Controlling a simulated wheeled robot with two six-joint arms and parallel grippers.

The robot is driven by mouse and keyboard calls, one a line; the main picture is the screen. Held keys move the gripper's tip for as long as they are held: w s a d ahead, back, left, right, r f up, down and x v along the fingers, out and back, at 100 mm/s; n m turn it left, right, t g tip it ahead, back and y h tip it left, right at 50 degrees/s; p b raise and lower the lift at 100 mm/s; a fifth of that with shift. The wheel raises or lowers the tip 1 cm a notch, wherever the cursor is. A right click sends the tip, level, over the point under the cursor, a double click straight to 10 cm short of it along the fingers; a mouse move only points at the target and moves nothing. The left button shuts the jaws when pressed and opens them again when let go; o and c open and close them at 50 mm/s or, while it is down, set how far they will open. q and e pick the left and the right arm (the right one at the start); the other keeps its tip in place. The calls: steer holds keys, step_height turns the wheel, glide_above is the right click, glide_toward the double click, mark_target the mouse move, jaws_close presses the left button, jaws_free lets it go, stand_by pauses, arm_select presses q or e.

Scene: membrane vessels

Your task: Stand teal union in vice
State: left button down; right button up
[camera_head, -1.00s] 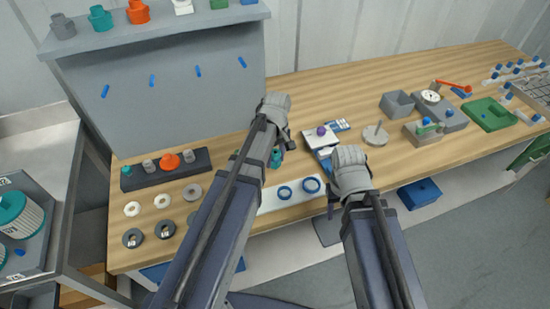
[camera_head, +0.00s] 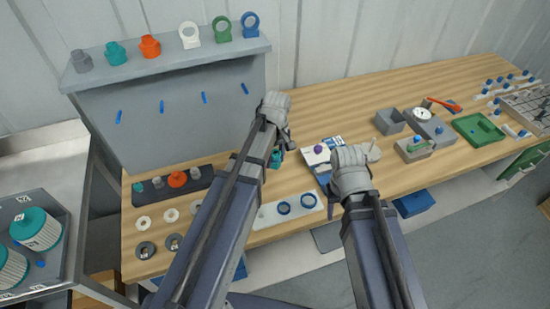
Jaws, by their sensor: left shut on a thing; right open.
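My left gripper (camera_head: 280,140) is shut on a small teal piece, apparently the teal union (camera_head: 277,158), above the bench near the back panel. The arm hides part of it. Other teal fittings stand on the shelf (camera_head: 115,53) and in the dark rack (camera_head: 138,187). My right gripper (camera_head: 336,190) is open, over the bench front; its fingers are mostly hidden by its own wrist. A grey block with a green bar (camera_head: 413,150) stands right of it and may be the vice; I cannot tell for sure.
A pale block with a purple knob (camera_head: 319,150) lies between the grippers. A white strip with blue rings (camera_head: 271,216) lies at the front edge. A grey open box (camera_head: 390,121), a gauge (camera_head: 422,114) and a green tray (camera_head: 478,129) stand at right. The back middle of the bench is clear.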

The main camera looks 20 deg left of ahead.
mark_target(275, 153)
arm_select(q)
steer(key=shift+r+p, duration=1.85)
steer(key=shift+r, duration=0.3)
step_height(275, 153, down, 5)
steer(key=b, duration=0.5)
steer(key=shift+f, duration=0.1)
steer(key=shift+d, duration=0.1)
